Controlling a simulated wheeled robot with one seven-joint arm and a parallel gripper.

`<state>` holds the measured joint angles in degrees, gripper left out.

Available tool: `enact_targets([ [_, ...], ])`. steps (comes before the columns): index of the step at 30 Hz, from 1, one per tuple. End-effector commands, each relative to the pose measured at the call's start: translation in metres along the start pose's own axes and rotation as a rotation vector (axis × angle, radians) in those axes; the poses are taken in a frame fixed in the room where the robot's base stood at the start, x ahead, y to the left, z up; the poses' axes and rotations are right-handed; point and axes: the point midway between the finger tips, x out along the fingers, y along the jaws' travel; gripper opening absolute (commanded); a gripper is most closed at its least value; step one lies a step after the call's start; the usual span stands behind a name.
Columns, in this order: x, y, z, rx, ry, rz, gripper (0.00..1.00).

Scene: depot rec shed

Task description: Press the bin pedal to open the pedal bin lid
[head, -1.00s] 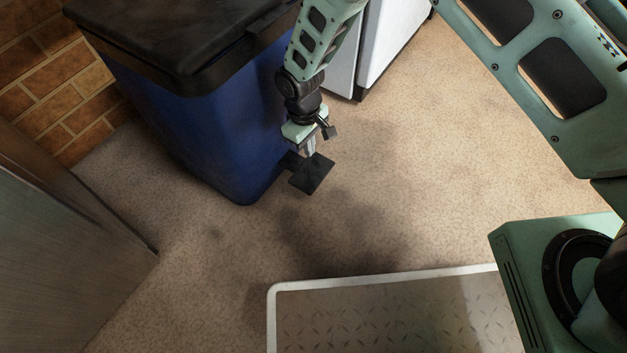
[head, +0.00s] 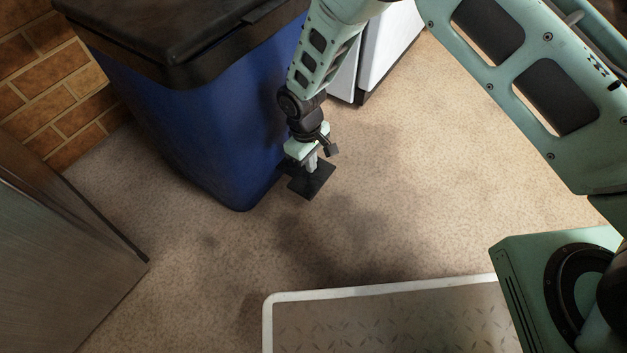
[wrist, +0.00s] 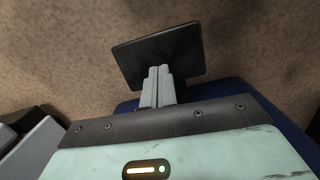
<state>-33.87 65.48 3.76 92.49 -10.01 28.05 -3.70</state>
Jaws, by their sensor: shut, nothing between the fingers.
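The blue pedal bin (head: 200,130) stands at the upper left of the head view, with its dark lid (head: 150,35) down on the body. Its flat black pedal (head: 318,183) sticks out from the base, low over the floor. The pedal also fills the upper middle of the wrist view (wrist: 185,45). My gripper (head: 311,168) is shut and empty, pointing down at the pedal. In the wrist view its closed fingertips (wrist: 158,70) overlap the pedal's plate. I cannot tell whether they touch it.
A white cabinet (head: 390,45) stands right of the bin. A grey panel (head: 65,270) is at the left, and a brick wall (head: 50,95) is behind. A white-edged plate (head: 390,315) lies at the front. The carpet (head: 430,190) between is clear.

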Motion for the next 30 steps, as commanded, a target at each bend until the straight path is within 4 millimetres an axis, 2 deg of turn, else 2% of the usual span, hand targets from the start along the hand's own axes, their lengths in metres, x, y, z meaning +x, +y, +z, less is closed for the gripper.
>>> enact_targets([
  [1, 0.012, 0.000, 0.000, 0.000, -0.001, 0.000, 0.00],
  [5, 0.021, 0.000, 0.000, 0.000, 0.000, 0.000, 0.00],
  [20, 0.025, 0.000, 0.000, 0.000, 0.000, 0.000, 0.00],
  [30, 0.061, 0.000, -0.004, 0.000, -0.001, 0.000, 0.00],
])
